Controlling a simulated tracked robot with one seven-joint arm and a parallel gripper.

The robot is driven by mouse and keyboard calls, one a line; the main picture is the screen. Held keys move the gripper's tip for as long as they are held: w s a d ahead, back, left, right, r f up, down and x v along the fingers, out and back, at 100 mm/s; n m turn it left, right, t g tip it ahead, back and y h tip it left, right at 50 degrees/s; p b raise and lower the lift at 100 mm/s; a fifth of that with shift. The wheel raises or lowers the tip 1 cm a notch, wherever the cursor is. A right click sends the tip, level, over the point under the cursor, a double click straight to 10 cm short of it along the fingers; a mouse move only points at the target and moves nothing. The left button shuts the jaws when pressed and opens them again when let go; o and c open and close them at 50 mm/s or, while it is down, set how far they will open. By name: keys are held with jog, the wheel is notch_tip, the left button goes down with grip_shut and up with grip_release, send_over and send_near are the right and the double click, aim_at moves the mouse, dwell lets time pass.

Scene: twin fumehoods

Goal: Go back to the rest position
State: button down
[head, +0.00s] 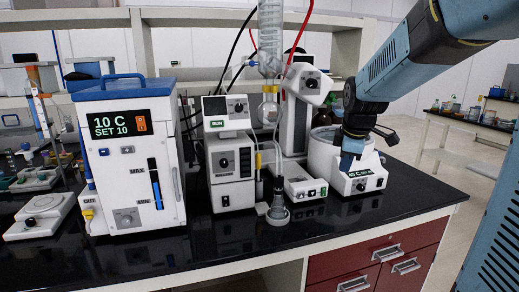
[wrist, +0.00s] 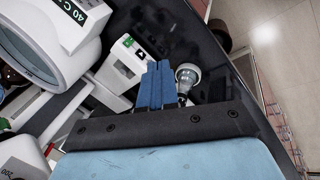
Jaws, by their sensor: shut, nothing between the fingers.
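My gripper (head: 346,163) hangs from my blue and black arm on the right side of the head view. It is in front of the white heating bath (head: 325,158) and hides part of it. In the wrist view my gripper (wrist: 158,70) shows its two blue fingers pressed together with nothing between them. The fingers point toward a small white box with a green switch (wrist: 130,58). I cannot tell how far apart they are.
A chiller reading 10 C (head: 125,160) stands left on the black bench (head: 240,248). A glass condenser (head: 270,40) with red and black hoses rises mid-bench. The floor at right (head: 470,235) looks clear.

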jog(key=s+r+m+t, duration=0.1)
jog(key=s+r+m, duration=0.1)
jog(key=s+m, duration=1.2)
jog(key=shift+s+a+r, duration=0.2)
jog(key=shift+s+r, duration=0.05)
jog(key=shift+s, duration=4.1)
